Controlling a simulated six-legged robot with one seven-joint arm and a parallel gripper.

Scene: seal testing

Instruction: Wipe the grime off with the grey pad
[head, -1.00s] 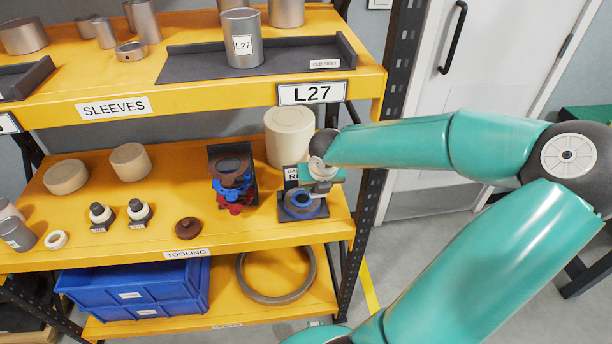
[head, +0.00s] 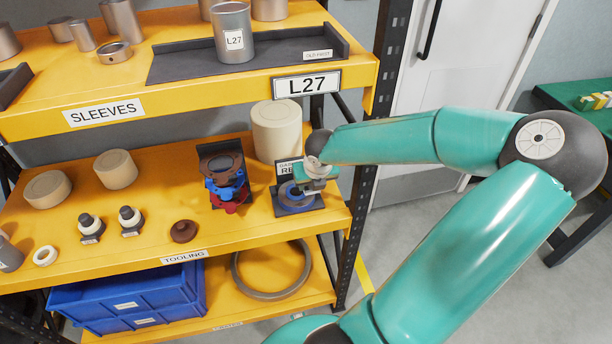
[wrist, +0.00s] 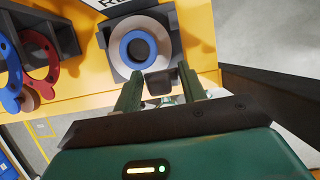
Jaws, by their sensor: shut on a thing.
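My gripper (head: 316,184) is low over the middle shelf, at the right end, by a dark stand holding a blue ring (head: 292,200). In the wrist view my gripper (wrist: 160,84) has its two green fingers around a small dark grey block (wrist: 159,83), which looks like the grey pad. The blue ring (wrist: 124,46) lies beyond the fingertips, partly inside a pale ring with a dark centre. Whether the pad touches anything cannot be told. I cannot make out any grime.
Left of the stand, a dark rack (head: 219,152) holds blue and red rings. A cream cylinder (head: 276,132) stands close behind my gripper. A black shelf post (head: 361,205) rises to the right. The upper shelf (head: 190,98) overhangs behind. Open floor lies right of the shelving.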

